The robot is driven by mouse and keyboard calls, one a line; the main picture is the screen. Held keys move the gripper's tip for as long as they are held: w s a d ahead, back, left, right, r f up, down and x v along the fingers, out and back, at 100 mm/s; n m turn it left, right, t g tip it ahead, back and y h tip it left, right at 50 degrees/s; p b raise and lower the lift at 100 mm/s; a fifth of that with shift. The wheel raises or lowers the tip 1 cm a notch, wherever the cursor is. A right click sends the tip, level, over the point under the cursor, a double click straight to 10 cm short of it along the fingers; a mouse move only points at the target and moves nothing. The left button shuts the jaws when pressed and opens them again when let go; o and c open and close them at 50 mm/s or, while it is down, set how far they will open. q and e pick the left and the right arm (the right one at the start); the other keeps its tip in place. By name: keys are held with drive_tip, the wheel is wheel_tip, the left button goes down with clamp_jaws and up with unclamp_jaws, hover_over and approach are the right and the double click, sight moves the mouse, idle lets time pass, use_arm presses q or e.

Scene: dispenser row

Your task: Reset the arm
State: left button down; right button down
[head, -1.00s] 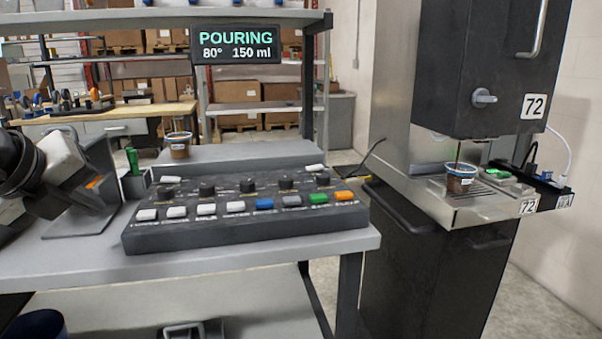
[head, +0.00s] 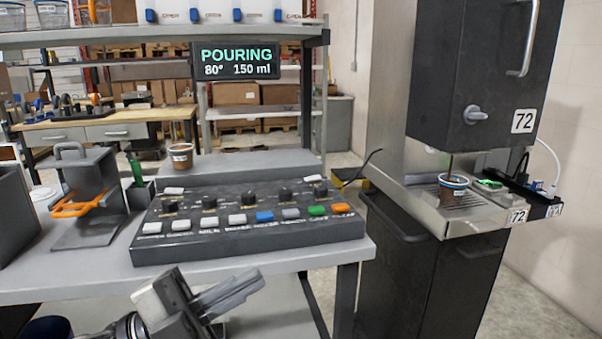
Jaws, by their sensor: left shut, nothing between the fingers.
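My left gripper (head: 245,288) is low in the head view, in front of the table's front edge and below the button panel. Its fingers are shut with nothing between them, and it touches nothing that I can see. The button panel (head: 250,240) lies on the table with black knobs and white, blue, grey, green and orange buttons. The display (head: 236,61) above it reads POURING, 80°, 150 ml. At the right, a cup (head: 453,187) stands on the drip tray of the dispenser marked 72 (head: 455,70), with a dark stream running into it. My right gripper is out of view.
The grey table (head: 305,262) carries a second cup (head: 180,156), a green-handled item (head: 137,172) in a holder and a grey stand (head: 92,190) with an orange handle. A shelf with containers spans the top. Open floor shows behind the table.

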use_arm(q)
drive_tip(key=a+f+n+t+y+p, duration=0.1)
drive_tip(key=a+f+n+t+y, duration=0.25)
drive_tip(key=f+n+y, duration=0.5)
drive_tip(key=a+f+n+t+y+p, duration=0.1)
drive_tip(key=a+f+n+t+y, duration=0.35)
drive_tip(key=n, duration=0.65)
drive_tip(key=s+f+n+g+y, duration=0.2)
drive_tip(key=s+f+g, duration=0.1)
drive_tip(key=s+f, duration=0.2)
drive_tip(key=s+d+f+n+g+y, duration=0.1)
drive_tip(key=s+f, duration=0.4)
drive_tip(key=f, duration=0.5)
drive_tip(key=shift+d+f+n+g+y+p, duration=0.15)
drive_tip(key=shift+f+n+g+y+p, duration=0.2)
drive_tip(key=shift+n+g, duration=0.55)
